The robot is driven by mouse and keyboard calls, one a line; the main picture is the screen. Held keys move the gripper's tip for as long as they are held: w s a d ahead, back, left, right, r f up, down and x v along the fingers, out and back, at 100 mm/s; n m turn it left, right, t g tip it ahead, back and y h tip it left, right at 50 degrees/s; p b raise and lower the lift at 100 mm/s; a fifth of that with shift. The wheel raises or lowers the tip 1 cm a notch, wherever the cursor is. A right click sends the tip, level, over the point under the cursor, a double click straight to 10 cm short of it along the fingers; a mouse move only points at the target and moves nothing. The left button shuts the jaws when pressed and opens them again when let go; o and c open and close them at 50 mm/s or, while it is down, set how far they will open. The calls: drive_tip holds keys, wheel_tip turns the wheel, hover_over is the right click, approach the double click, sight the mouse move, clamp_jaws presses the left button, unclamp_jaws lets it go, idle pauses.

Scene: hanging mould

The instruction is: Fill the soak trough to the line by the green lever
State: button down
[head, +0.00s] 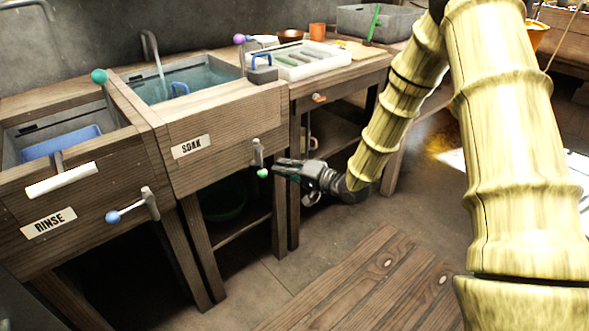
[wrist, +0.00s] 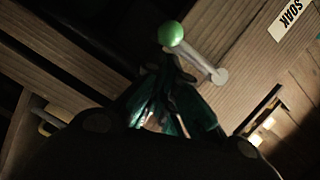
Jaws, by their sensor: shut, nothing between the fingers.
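The soak trough (head: 235,118) is a wooden box with a SOAK label, holding bluish water (head: 205,77). A stream runs into it from a grey tap (head: 150,42). I cannot clearly make out the fill line. The green lever (head: 258,152) is on its front wall, a grey bar pointing down to a green ball. In the wrist view the green ball (wrist: 171,33) is just beyond my fingertips, with its grey bar beside it. My gripper (head: 277,164) is shut and empty, close to the right of the ball. I cannot tell whether they touch.
The rinse trough (head: 95,187) stands at left with a blue-knobbed lever (head: 135,205) and a white bar (head: 62,180). A bench with a white tray (head: 290,60) is to the right. A slatted wooden board (head: 365,275) lies on the floor below my arm.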

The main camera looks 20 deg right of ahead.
sight(266, 173)
drive_tip(key=shift+a+f, duration=0.15)
drive_tip(key=shift+a, duration=0.25)
drive_tip(key=shift+s+a+f+m+y+p, duration=0.15)
drive_tip(key=shift+a+m+p, duration=0.1)
drive_tip(key=shift+m+p, duration=0.2)
drive_tip(key=shift+a+f+m+y+p, duration=0.15)
drive_tip(key=shift+a+m+p, duration=0.1)
drive_tip(key=shift+m+p, duration=0.15)
drive_tip(key=a+m+p, duration=0.1)
drive_tip(key=a+m+t+p, duration=0.1)
drive_tip(key=m, duration=0.1)
drive_tip(key=shift+s+f+y, duration=0.1)
drive_tip(key=shift+s+y, duration=0.2)
drive_tip(key=shift+s, duration=0.1)
drive_tip(key=s+a+r+m+t+h+b, duration=0.1)
drive_tip(key=a+r+m+t, duration=0.3)
drive_tip(key=m, duration=1.1)
drive_tip(key=shift+s+a+h+b, duration=0.45)
drive_tip(key=shift+s+a, duration=0.35)
drive_tip(key=shift+a, duration=0.95)
drive_tip(key=shift+m+t, duration=0.3)
drive_tip(key=shift+m, duration=0.05)
